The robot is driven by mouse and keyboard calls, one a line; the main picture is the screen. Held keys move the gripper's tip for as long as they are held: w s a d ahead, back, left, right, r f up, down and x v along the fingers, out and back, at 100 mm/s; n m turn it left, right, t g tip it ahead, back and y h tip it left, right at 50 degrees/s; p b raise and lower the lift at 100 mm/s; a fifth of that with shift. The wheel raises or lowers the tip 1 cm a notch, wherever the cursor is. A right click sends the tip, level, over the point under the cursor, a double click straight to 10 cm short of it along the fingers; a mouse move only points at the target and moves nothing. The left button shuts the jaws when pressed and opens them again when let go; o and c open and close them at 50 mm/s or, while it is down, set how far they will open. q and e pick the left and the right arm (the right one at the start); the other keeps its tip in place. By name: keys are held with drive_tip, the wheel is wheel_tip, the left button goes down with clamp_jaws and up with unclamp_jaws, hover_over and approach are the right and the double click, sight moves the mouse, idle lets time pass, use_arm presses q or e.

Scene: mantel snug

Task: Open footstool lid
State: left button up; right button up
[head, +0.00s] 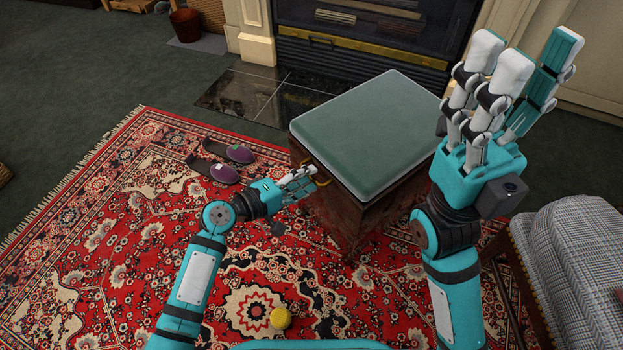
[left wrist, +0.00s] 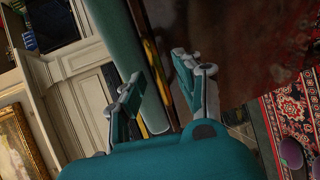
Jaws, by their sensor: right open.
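The footstool (head: 352,210) stands on the rug in front of the fireplace, with a dark reddish-brown box body. Its padded green lid (head: 372,130) lies flat and shut on top. A brass handle (head: 322,180) is on its left side, just under the lid. My left gripper (head: 314,176) is at this handle, its fingers pointing toward the footstool. In the left wrist view my left fingers (left wrist: 158,78) are spread apart, with the lid's edge (left wrist: 140,45) showing beyond and between them. Contact with the handle cannot be told. My right gripper (head: 522,62) is open, empty and raised, right of the footstool.
Purple slippers (head: 224,172) lie on the red patterned rug (head: 130,220) left of my left gripper. A yellow object (head: 280,318) lies on the rug near me. An upholstered seat (head: 575,255) stands at the right. The fireplace (head: 370,45) is close behind the footstool.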

use_arm(q)
drive_tip(key=shift+x, duration=1.05)
clamp_jaws()
